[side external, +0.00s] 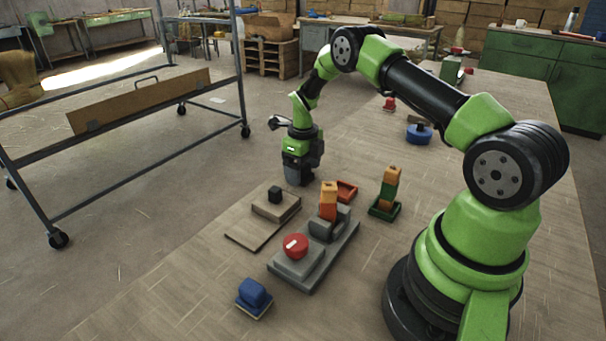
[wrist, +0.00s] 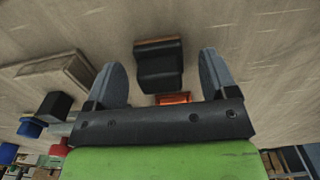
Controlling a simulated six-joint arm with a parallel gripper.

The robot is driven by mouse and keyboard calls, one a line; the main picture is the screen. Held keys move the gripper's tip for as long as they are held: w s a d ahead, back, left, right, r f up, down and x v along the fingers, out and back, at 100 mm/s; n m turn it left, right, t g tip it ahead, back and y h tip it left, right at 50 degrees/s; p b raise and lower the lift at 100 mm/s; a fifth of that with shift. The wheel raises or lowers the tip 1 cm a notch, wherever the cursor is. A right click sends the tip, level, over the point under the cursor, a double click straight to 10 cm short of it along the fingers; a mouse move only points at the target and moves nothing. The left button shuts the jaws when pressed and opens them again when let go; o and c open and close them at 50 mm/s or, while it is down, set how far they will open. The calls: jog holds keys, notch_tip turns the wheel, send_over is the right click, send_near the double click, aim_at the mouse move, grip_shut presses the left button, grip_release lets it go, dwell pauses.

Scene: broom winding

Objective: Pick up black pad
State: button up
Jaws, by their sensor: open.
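In the wrist view a black pad (wrist: 158,68) with a thin wooden-coloured edge lies on the table, between and just beyond my two fingers. My gripper (wrist: 170,75) is open, one grey finger on each side of the pad, with gaps visible on both sides. In the side view my gripper (side external: 299,178) points down, low over the table behind the wooden board. How far the fingertips are above the table is not clear.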

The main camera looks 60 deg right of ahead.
jog(key=shift+f, duration=0.65)
jog(key=c, duration=1)
jog(key=shift+r, duration=0.1)
notch_tip(320, 180, up, 10)
jog(key=shift+f, duration=0.1)
